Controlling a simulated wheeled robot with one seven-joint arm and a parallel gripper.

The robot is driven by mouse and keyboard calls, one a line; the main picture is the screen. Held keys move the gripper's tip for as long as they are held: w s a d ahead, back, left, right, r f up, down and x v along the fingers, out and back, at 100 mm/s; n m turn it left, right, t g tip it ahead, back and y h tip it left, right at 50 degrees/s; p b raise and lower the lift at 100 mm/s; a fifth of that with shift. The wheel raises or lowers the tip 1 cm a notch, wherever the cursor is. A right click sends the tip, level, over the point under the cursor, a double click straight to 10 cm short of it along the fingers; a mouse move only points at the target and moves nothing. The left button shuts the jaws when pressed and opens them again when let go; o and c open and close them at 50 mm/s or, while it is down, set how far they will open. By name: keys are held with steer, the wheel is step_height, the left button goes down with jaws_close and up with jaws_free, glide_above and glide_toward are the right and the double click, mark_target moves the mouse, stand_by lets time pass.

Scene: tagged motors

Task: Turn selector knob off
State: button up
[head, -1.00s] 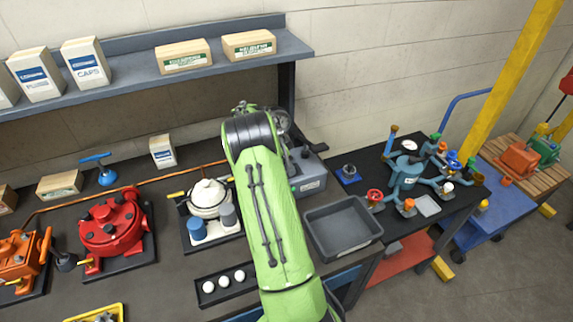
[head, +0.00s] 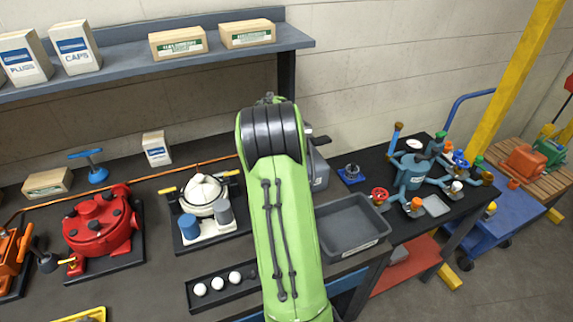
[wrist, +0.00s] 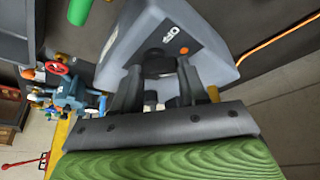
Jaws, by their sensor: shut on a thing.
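In the wrist view a grey control box (wrist: 210,62) carries a label reading OFF and an orange dot. A dark selector knob (wrist: 157,64) stands on its face. My gripper (wrist: 160,70) is shut on the knob, one dark finger on each side. The knob's pointer and exact angle are hidden between the fingers. In the head view my green arm hides the gripper and most of the control box (head: 321,172), so only its right edge shows.
A grey tray (head: 352,232) lies right of my arm, and a blue-grey motor (head: 414,170) with coloured handwheels stands farther right. A white-topped pump (head: 205,192) and a red pump (head: 100,222) stand to the left. A shelf (head: 150,58) with boxes runs above.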

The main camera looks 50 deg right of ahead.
steer(key=n, duration=0.2)
steer(key=n+t+y+b, duration=0.1)
steer(key=n, duration=0.1)
steer(key=shift+s+t, duration=0.15)
steer(key=shift+t, duration=0.15)
steer(key=shift+s+d+n+t+y, duration=0.1)
steer(key=shift+n+t+y, duration=0.4)
steer(key=shift+n, duration=1.4)
steer(key=o, duration=1.1)
steer(key=shift+c, duration=0.2)
steer(key=shift+r, duration=0.1)
steer(key=p+v, duration=0.2)
steer(key=v, duration=1.3)
steer(key=shift+r, duration=0.3)
